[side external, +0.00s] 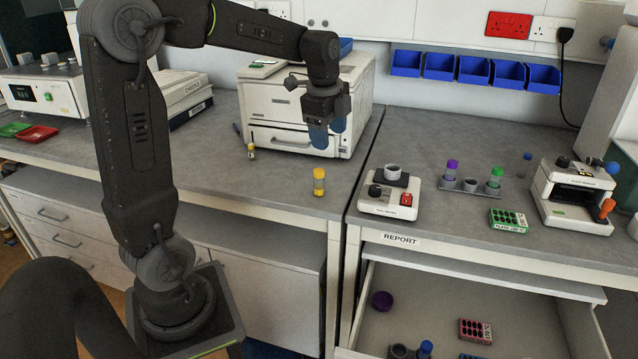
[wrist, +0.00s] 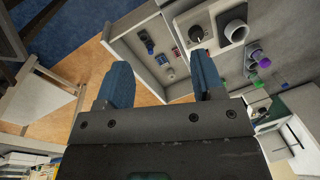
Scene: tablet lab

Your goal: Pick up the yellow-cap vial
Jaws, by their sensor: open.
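The yellow-cap vial (side external: 319,182) stands upright on the grey bench, near its front edge and left of the gap between the benches. A smaller item with yellow on it (side external: 251,151) stands further back and left; I cannot tell what it is. My gripper (side external: 328,135) has blue fingers pointing down, in front of the white printer-like machine, above and behind the yellow-cap vial and apart from it. In the wrist view my gripper (wrist: 163,80) is open with nothing between its fingers. I cannot make out the yellow-cap vial in that view.
The white machine (side external: 290,115) stands behind my gripper. On the right bench are a small white device (side external: 375,207), a rack (side external: 470,186) with purple-cap (side external: 452,168) and green-cap (side external: 495,178) vials, and a blue-cap vial (side external: 524,165). An open drawer (side external: 430,290) juts out below.

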